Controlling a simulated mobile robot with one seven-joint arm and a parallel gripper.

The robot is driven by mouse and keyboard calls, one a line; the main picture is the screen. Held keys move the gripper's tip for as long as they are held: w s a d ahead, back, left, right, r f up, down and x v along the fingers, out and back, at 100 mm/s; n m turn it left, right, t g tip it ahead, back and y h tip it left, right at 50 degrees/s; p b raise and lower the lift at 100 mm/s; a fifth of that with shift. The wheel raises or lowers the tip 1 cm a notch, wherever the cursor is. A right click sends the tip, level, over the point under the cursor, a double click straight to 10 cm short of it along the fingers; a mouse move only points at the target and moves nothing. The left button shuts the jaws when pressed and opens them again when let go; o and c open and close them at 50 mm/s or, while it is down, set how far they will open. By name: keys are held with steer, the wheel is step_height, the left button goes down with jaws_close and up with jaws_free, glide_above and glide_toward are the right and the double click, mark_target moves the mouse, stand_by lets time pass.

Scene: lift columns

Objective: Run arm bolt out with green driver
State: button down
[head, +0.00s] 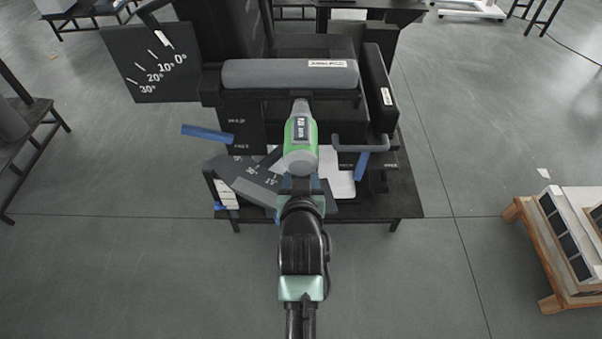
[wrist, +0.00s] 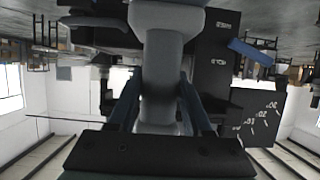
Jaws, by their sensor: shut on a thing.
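The green driver (head: 301,131), green and grey with a dark label, is in the middle of the head view. My gripper (head: 300,186) is shut on its grey near end. In the wrist view, the two blue-grey fingers of my gripper (wrist: 160,108) stand on either side of the driver's grey body (wrist: 160,68). The driver's narrow far end points at the black seat-like fixture (head: 245,125), just below a grey padded roll (head: 285,74). I cannot tell whether it touches. The arm bolt cannot be made out; the driver may hide it.
Blue levers stick out at left (head: 207,133) and right (head: 362,166). A grey bar handle (head: 361,147) is close right of the driver. A black angle plate (head: 150,68) stands upper left. A wooden-framed stand (head: 548,255) is lower right. The floor between is clear.

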steer(key=shift+w+r, duration=0.3)
steer(key=shift+w, duration=0.15)
steer(key=shift+s, duration=0.15)
stand_by(0.6)
steer(key=shift+r, duration=0.2)
stand_by(0.7)
steer(key=shift+s+r+p, duration=0.2)
steer(key=shift+r+p, duration=0.05)
steer(key=shift+p, duration=0.55)
stand_by(0.9)
steer(key=shift+s, duration=0.15)
stand_by(0.5)
steer(key=shift+s+f+p, duration=0.2)
steer(key=shift+s+p, duration=0.15)
steer(key=shift+p, duration=0.05)
steer(key=shift+s+f+p, duration=0.2)
steer(key=shift+s+p, duration=0.35)
steer(key=shift+s, duration=0.75)
steer(key=shift+s+p, duration=0.35)
steer(key=shift+s, duration=0.6)
